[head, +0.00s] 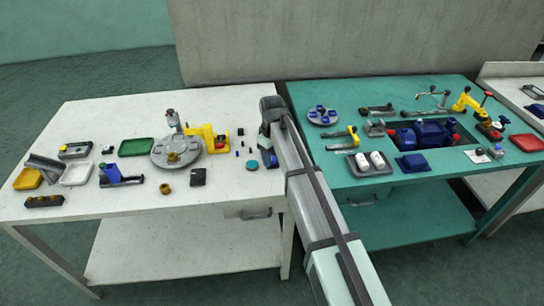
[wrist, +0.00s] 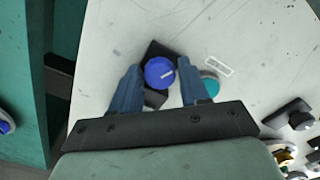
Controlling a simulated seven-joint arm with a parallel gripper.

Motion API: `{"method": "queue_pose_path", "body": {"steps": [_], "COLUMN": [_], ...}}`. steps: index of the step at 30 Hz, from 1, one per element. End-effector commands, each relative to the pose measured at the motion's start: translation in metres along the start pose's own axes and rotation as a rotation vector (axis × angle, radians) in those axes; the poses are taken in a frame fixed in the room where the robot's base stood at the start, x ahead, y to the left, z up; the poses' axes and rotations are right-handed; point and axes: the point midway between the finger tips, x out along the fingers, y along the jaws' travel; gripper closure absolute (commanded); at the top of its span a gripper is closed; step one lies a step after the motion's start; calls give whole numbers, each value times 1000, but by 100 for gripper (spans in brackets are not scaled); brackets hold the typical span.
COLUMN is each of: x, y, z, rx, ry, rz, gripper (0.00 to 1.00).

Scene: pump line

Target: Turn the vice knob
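A round blue knob (wrist: 159,73) with a short white line on top shows in the wrist view. It sits on a dark block (wrist: 155,98) on the white table. My gripper (wrist: 159,64) is open, with one blue finger on each side of the knob. A narrow gap shows between each finger and the knob, and nothing is held. In the head view my gripper (head: 269,158) is low at the right edge of the white table. The knob cannot be made out there, as my gripper and arm cover that spot.
A teal disc (wrist: 209,84) lies just beside the right finger; it also shows in the head view (head: 252,165). A grey turntable (head: 163,159) and a yellow fixture (head: 203,135) stand to the left. The teal table (head: 350,91) adjoins on the right.

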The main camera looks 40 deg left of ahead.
Motion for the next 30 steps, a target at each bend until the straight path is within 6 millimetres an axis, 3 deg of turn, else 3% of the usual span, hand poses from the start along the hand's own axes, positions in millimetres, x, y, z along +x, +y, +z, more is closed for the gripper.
{"method": "queue_pose_path", "body": {"steps": [4, 21, 30], "x": [0, 0, 0], "y": [1, 4, 4], "z": [0, 0, 0], "rx": [1, 18, 201], "ry": [0, 1, 1], "rz": [2, 7, 7], "gripper": [40, 40, 40]}}
